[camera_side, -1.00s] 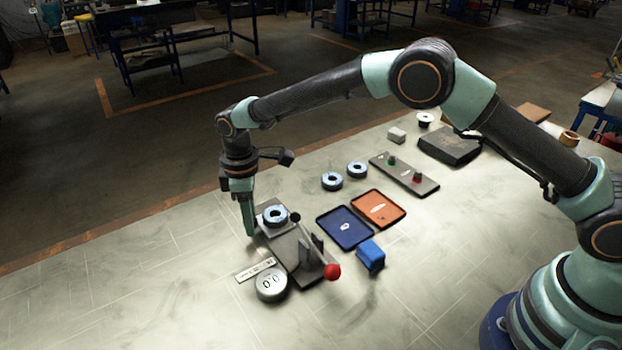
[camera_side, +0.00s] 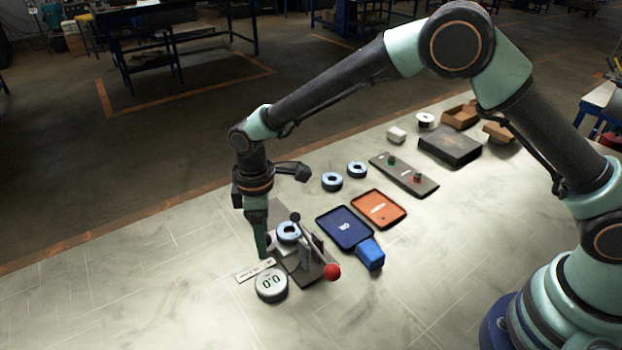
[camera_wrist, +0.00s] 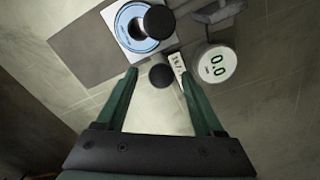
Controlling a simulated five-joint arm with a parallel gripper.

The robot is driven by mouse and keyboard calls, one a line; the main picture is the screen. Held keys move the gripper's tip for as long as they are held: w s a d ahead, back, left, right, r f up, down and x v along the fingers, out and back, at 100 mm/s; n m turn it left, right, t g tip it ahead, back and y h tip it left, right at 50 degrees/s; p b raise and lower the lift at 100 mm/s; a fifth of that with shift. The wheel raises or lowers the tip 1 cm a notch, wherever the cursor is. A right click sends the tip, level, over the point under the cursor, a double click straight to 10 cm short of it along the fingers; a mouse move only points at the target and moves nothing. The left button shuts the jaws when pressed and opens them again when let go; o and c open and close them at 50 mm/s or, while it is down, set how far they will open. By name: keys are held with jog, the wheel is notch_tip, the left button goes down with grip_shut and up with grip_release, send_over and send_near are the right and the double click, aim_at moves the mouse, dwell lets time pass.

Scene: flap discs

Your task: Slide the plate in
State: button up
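The light square plate (camera_wrist: 177,41) carries a blue-and-white flap disc (camera_wrist: 130,36). The disc (camera_side: 288,232) sits beside the lever press (camera_side: 309,264), with a dark knob (camera_side: 295,216) close over it. The press has a lever with a red ball (camera_side: 332,272). My gripper (camera_side: 266,252) is low at the plate's outer side. In the wrist view, my gripper's (camera_wrist: 158,73) fingers are apart, with a black knob (camera_wrist: 160,76) between their tips at the plate's near edge. Whether they touch the knob is unclear. The plate is mostly hidden in the side view.
A round gauge (camera_side: 271,284) reading 0.0 and a label strip (camera_side: 255,270) lie close to my fingers. Blue (camera_side: 344,228) and orange (camera_side: 379,208) trays, a blue block (camera_side: 370,254) and two spare discs (camera_side: 332,181) lie right and behind. The front table is clear.

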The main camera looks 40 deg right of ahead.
jog(key=shift+r, duration=4)
jog(key=shift+d, duration=0.15)
jog(key=s+d+r+m+t, duration=0.2)
jog(key=s+d+r+m, duration=0.2)
jog(key=d+r, duration=0.4)
jog(key=s+d+r+m+t, duration=0.2)
jog(key=s+d+r+m, duration=0.3)
jog(key=d, duration=0.6)
jog(key=s+d+m+t, duration=0.1)
jog(key=s+d+m, duration=0.2)
jog(key=s+d, duration=0.2)
jog(key=shift+s+d+r+t, duration=0.25)
jog(key=shift+s+d+t, duration=0.05)
jog(key=shift+s, duration=0.3)
